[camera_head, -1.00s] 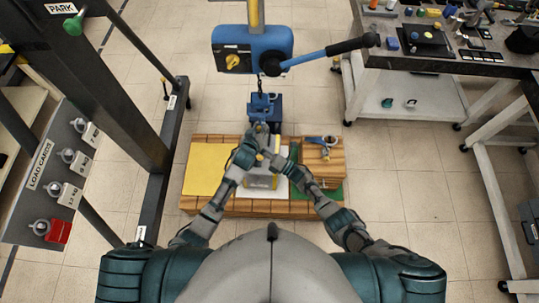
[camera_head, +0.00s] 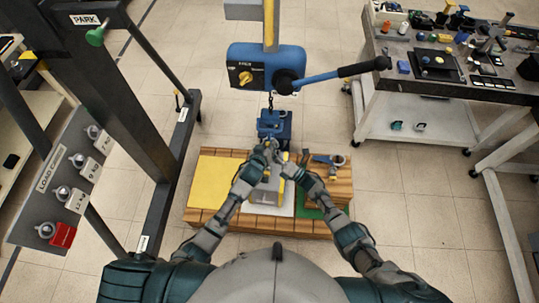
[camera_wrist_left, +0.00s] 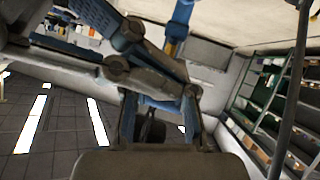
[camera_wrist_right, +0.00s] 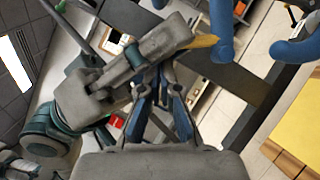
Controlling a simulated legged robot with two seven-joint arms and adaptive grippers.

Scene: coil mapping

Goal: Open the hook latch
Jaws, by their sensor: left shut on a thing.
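The hook hangs on a chain (camera_head: 270,104) below the blue hoist; the grippers largely hide it in the head view. In the right wrist view, blue curved metal (camera_wrist_right: 222,30), seemingly the hook, stands beside a yellow piece (camera_wrist_right: 203,42), seemingly its latch. My left gripper (camera_head: 264,152) is at the hook from the left and seems shut on the yellow latch. My right gripper (camera_head: 280,160) is close beside it, just to the right. Its fingers show in the right wrist view (camera_wrist_right: 162,75), but their opening is unclear.
The blue hoist (camera_head: 266,68) with its long lever (camera_head: 340,74) hangs ahead. A wooden platform (camera_head: 265,222) with a yellow panel (camera_head: 216,180) lies below.

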